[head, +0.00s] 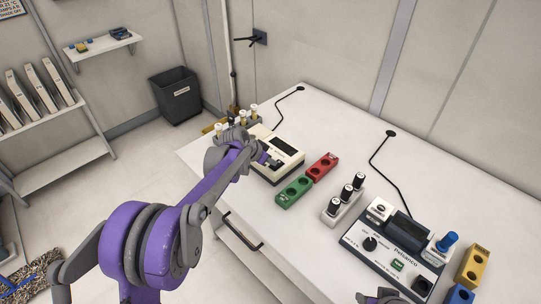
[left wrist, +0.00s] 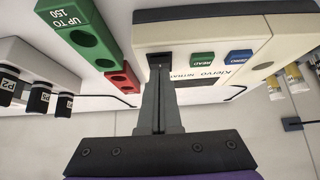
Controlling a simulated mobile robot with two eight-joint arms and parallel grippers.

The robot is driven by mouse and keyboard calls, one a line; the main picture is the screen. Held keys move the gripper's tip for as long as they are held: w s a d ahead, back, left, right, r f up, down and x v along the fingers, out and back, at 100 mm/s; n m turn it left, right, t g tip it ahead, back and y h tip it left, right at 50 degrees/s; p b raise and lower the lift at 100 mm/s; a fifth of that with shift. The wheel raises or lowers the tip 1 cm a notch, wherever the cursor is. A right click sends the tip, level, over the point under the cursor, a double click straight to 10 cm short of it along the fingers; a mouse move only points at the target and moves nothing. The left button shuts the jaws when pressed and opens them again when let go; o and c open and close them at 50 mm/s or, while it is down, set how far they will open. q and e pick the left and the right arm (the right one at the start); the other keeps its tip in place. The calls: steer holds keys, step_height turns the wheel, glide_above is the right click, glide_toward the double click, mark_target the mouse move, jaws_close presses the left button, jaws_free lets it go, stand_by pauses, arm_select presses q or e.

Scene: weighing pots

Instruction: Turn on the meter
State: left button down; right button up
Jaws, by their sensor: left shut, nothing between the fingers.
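The cream meter (head: 279,148) stands on the white bench, near its far left side. In the left wrist view the meter (left wrist: 215,35) shows a green READ button (left wrist: 202,59), a blue button (left wrist: 237,57) and lettering on its front. A small dark switch-like part (left wrist: 159,59) sits at its edge, partly hidden by my fingers. My left gripper (head: 268,160) is shut and empty, its fingertips (left wrist: 160,72) at this dark part; I cannot tell whether they touch. The meter's display looks dark. My right gripper (head: 383,297) shows only partly at the bottom edge.
Green (head: 294,193) and red (head: 322,166) blocks with holes stand right of the meter. A white rack (head: 341,211) with black-capped vials and a second instrument (head: 385,248) stand further right. White-capped vials (head: 252,112) stand behind the meter.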

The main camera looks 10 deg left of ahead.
arm_select(q)
steer(key=shift+f, duration=0.1)
steer(key=shift+s+a+f+b, duration=0.1)
steer(key=shift+f+b, duration=0.2)
steer(key=shift+f, duration=0.15)
steer(key=shift+s+r, duration=0.1)
steer(key=shift+r, duration=0.15)
steer(key=shift+r+p, duration=0.5)
steer(key=shift+r, duration=0.15)
